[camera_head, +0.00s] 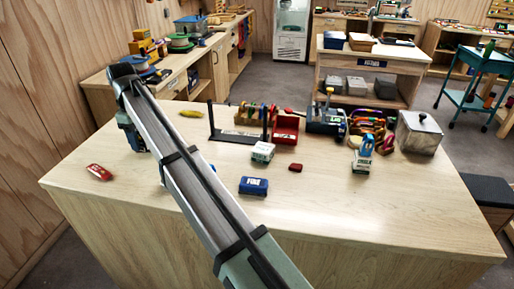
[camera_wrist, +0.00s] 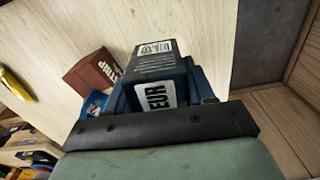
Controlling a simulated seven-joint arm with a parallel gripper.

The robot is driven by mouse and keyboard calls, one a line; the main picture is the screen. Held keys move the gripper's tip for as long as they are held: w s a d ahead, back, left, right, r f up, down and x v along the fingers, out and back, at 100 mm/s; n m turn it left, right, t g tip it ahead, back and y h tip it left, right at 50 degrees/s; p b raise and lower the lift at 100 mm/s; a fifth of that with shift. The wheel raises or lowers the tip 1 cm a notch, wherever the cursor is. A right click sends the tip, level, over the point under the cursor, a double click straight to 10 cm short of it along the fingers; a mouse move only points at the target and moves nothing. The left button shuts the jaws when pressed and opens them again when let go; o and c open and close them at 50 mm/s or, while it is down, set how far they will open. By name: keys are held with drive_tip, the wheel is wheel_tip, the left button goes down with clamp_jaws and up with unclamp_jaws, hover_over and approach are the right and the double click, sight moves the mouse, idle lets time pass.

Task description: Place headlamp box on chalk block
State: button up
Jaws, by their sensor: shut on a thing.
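My gripper (camera_wrist: 160,98) is shut on a dark blue-grey box with white labels, which I take for the headlamp box (camera_wrist: 153,65). Only the letters "EUR" read clearly on it. In the head view my gripper (camera_head: 130,136) is at the left of the table, partly behind my arm, and the held box cannot be made out. I cannot tell for certain which thing is the chalk block. A brown-red box with "STRAP" lettering (camera_wrist: 92,72) lies beside the gripper in the wrist view, and a blue piece with white print (camera_wrist: 93,104) shows next to it.
On the table are a red item (camera_head: 99,172), a yellow item (camera_head: 191,114), a blue labelled box (camera_head: 253,186), a pale block (camera_head: 262,151), a small red block (camera_head: 295,168), a red tray (camera_head: 285,128) and a metal box (camera_head: 419,133). The front right is clear.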

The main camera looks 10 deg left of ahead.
drive_tip(key=w+d+r+m, duration=0.1)
drive_tip(key=w+d+m, duration=0.1)
drive_tip(key=w+d, duration=0.6)
wheel_tip(320, 180, up, 3)
drive_tip(key=n, duration=0.3)
hover_over(263, 148)
drive_tip(key=shift+w+f, duration=0.1)
drive_tip(key=shift+f, duration=4.65)
drive_tip(key=o, duration=1.1)
drive_tip(key=shift+f, duration=0.1)
